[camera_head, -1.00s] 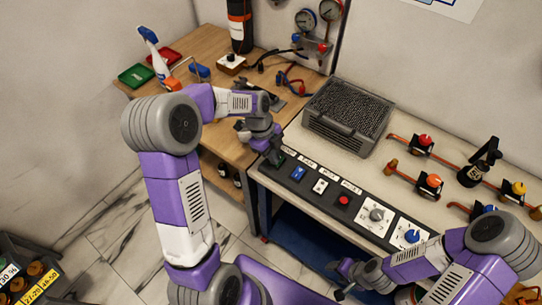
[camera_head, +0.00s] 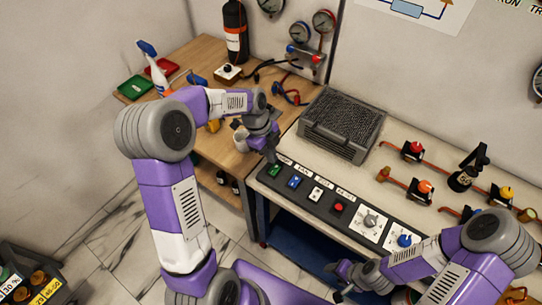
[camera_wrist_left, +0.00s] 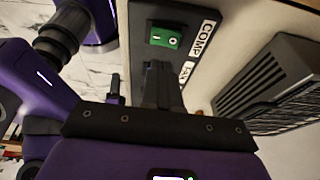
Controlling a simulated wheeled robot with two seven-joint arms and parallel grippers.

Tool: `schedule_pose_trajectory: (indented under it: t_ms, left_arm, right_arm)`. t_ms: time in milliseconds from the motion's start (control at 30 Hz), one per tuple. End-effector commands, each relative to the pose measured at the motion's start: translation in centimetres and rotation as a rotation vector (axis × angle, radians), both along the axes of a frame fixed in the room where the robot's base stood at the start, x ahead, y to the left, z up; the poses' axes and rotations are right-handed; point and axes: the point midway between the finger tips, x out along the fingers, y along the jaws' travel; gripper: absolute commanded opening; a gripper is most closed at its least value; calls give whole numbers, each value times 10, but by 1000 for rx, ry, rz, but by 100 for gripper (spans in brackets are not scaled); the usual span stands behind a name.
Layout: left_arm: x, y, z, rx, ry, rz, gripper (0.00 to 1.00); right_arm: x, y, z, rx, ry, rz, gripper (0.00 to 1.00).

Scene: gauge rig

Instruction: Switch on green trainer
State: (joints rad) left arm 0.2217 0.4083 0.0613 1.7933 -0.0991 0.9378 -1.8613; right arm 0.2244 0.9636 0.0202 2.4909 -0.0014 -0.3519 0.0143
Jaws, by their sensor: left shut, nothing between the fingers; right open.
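A green rocker switch (camera_head: 274,171) sits at the left end of the dark control panel (camera_head: 327,203). In the left wrist view the green switch (camera_wrist_left: 165,38) shows white O and I marks, with a COMP label (camera_wrist_left: 189,50) beside it. I cannot tell which side is pressed. My right gripper (camera_head: 343,279) is open and empty, low in front of the bench.
Right of the green switch are a blue switch (camera_head: 294,182), a white switch (camera_head: 315,194), a red button (camera_head: 338,208) and two knobs. A grey ribbed box (camera_head: 342,122) stands behind the panel. Pipes with valves (camera_head: 413,151) lie to the right.

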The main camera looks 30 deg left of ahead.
Motion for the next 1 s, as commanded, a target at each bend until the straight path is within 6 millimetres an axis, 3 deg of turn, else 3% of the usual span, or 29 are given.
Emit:
schedule_pose_trajectory:
  t_ms: [33,200,400,1000]
  left_arm:
    - [-1,7,16,2,-8,7,0]
    - [-7,19,51,3,-6,6,0]
    - [-11,27,77,1,-3,4,0]
    - [-13,30,84,2,-2,3,0]
  right_arm:
    - [0,0,3,0,0,0,55]
    - [0,0,9,0,1,-1,55]
    - [0,0,13,0,1,-1,55]
    - [0,0,14,0,1,-1,55]
